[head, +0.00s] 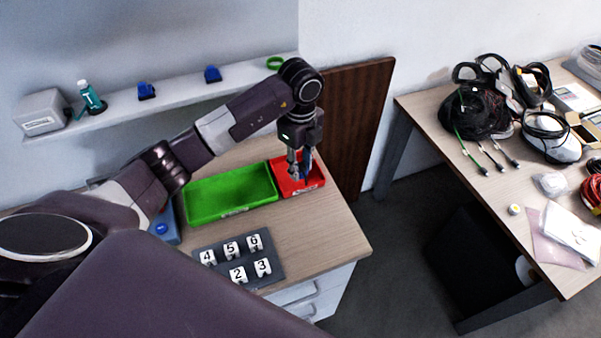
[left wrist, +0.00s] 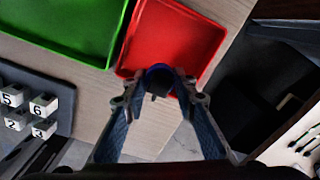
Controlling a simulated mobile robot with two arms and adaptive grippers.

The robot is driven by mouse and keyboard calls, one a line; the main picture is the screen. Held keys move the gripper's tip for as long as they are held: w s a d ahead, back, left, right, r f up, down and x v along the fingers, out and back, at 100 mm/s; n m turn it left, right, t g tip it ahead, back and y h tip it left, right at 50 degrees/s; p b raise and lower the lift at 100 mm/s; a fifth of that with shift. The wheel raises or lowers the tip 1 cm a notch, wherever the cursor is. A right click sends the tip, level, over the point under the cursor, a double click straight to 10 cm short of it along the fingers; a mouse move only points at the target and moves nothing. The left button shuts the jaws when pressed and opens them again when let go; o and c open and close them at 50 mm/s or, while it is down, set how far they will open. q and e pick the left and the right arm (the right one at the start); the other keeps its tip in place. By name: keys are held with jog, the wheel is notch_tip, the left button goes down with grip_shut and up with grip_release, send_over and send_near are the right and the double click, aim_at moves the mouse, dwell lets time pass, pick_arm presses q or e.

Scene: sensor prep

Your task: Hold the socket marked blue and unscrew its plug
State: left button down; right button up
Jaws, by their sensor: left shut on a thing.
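My left gripper (head: 299,176) is over the red tray (head: 318,184) at the right end of the desk. It is shut on a small blue round part (left wrist: 159,71) with a dark piece at its lower end, held between the fingertips in the left wrist view. I cannot tell whether this is the plug or another piece. A blue block with a round blue top (head: 163,229) stands at the desk's left, partly hidden by my left arm; I cannot tell if it is the socket. My right gripper is not in view.
A green tray (head: 232,194) lies left of the red one. A dark rack (head: 270,272) holds several numbered white blocks. A wall shelf (head: 180,94) carries small items. A cluttered table (head: 440,118) stands at right, across a floor gap.

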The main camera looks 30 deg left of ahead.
aim_at(301, 183)
pick_arm(q)
notch_tip(301, 183, down, 4)
jog(key=shift+r+p, duration=0.2)
jog(key=shift+p, duration=0.15)
jog(key=shift+f, duration=0.1)
jog(key=shift+f, duration=0.1)
jog(key=shift+f, duration=0.15)
jog(key=c, duration=1.8)
grip_release()
jog(key=shift+c, duration=0.2)
